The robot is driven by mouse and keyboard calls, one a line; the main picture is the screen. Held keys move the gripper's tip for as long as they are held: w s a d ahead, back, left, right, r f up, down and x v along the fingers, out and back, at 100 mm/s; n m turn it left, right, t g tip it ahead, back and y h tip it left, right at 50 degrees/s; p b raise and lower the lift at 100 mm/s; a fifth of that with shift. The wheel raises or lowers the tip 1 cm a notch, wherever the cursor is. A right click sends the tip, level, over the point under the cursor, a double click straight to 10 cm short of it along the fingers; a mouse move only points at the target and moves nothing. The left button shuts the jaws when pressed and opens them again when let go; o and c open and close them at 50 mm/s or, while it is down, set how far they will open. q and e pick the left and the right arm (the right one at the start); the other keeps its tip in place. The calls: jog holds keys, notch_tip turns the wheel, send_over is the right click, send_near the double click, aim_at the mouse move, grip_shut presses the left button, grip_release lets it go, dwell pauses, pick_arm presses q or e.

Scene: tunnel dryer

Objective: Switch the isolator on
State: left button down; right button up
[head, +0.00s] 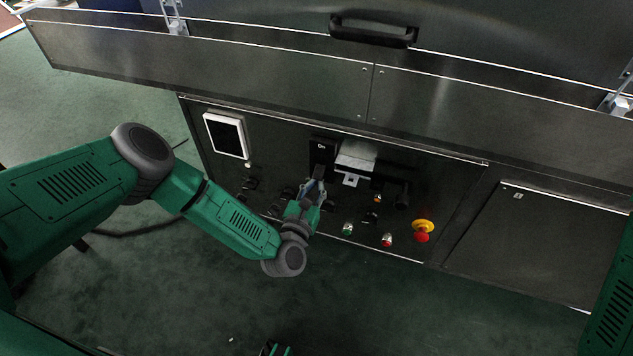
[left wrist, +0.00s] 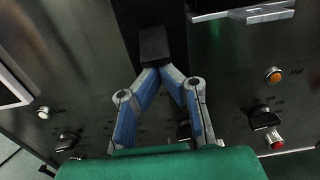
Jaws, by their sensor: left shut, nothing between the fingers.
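The isolator is most likely the tall black plate (head: 321,151) marked "On" at its top, on the dark control panel. My left gripper (head: 318,181) is in front of the plate's lower part and hides it, so I cannot see the switch's position. In the left wrist view the left gripper (left wrist: 156,62) has its blue-grey fingers drawn together at the tips, with nothing held between them. A dark block shows at the tips; I cannot tell whether it is finger pads or part of the switch. Contact with the isolator cannot be told.
Right of the plate a light grey box (head: 356,156) juts out. Black knobs, a green button (head: 347,229), a red button (head: 387,240) and a yellow-and-red emergency stop (head: 422,230) sit around it. A white-framed display (head: 226,135) is at left. Green floor lies in front.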

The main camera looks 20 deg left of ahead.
aim_at(317, 178)
pick_arm(q)
jog(key=r+g+p, duration=0.2)
jog(key=p, duration=0.1)
jog(key=s+r+g+p, duration=0.1)
jog(key=r+g+p, duration=0.1)
jog(key=g+p, duration=0.1)
jog(key=shift+s+g+p, duration=0.1)
jog(key=shift+g+p, duration=0.2)
jog(key=shift+p, duration=0.4)
jog(key=shift+s+f+b, duration=0.1)
jog(key=shift+f+b, duration=0.2)
jog(key=shift+f, duration=0.2)
jog(key=shift+r+p, duration=0.5)
jog(key=shift+r, duration=0.3)
jog(key=shift+r, duration=0.1)
